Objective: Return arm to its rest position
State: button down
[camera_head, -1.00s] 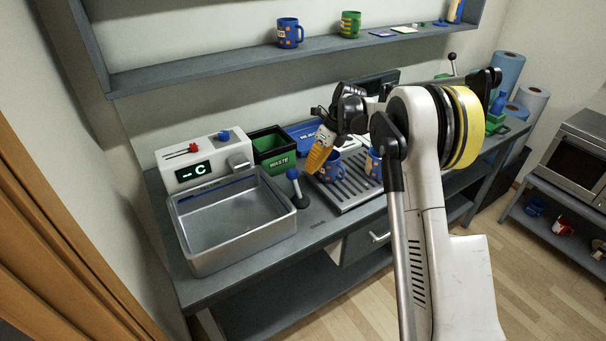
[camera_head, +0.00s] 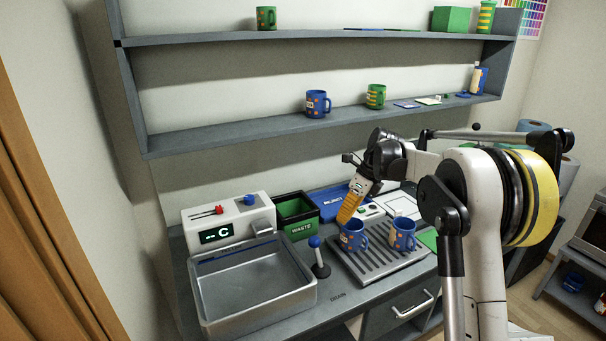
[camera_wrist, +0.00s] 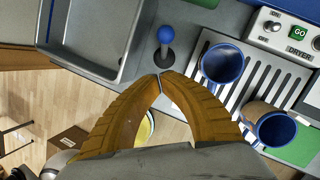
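My gripper (camera_head: 344,219) hangs from the bent arm in the head view, in front of the wall and over the bench. Its orange fingers point down and left. In the wrist view the fingertips (camera_wrist: 161,76) meet, with no object between them. Two blue mugs with orange marks stand upright on the drying rack: a left mug (camera_head: 353,237) and a right mug (camera_head: 402,235). The fingers overlap the left mug's rim in the head view. In the wrist view the left mug (camera_wrist: 222,63) and right mug (camera_wrist: 274,129) lie right of the fingertips, apart from them.
A steel sink (camera_head: 255,314) and blue-knobbed lever (camera_head: 318,258) are left of the rack (camera_head: 378,264). Behind are the green waste bin (camera_head: 297,226) and a control box (camera_head: 229,222). A shelf (camera_head: 240,129) with mugs runs above the bench.

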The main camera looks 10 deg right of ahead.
jog(key=s+a+r+n+t+h+b, duration=0.1)
jog(key=s+r+n, duration=0.25)
jog(key=s, duration=0.25)
jog(key=s+a+r+n+t+h+b, duration=0.1)
jog(key=s+r+n, duration=0.1)
jog(key=s+n, duration=0.4)
jog(key=s+a+r+n+t+b, duration=0.1)
jog(key=s+a+r+n, duration=0.2)
jog(key=s, duration=0.4)
jog(key=s+f+n+t, duration=0.1)
jog(key=s+f+n, duration=0.1)
jog(key=s+n, duration=0.2)
jog(key=s+f+n+t+h+b, duration=0.1)
jog(key=s+f+n, duration=0.2)
jog(key=s+n, duration=0.2)
jog(key=s+d+f+n+t+h+b, duration=0.1)
jog(key=s+f+n, duration=0.1)
jog(key=s+n, duration=0.3)
jog(key=s, duration=0.3)
jog(key=shift+s+f, duration=0.35)
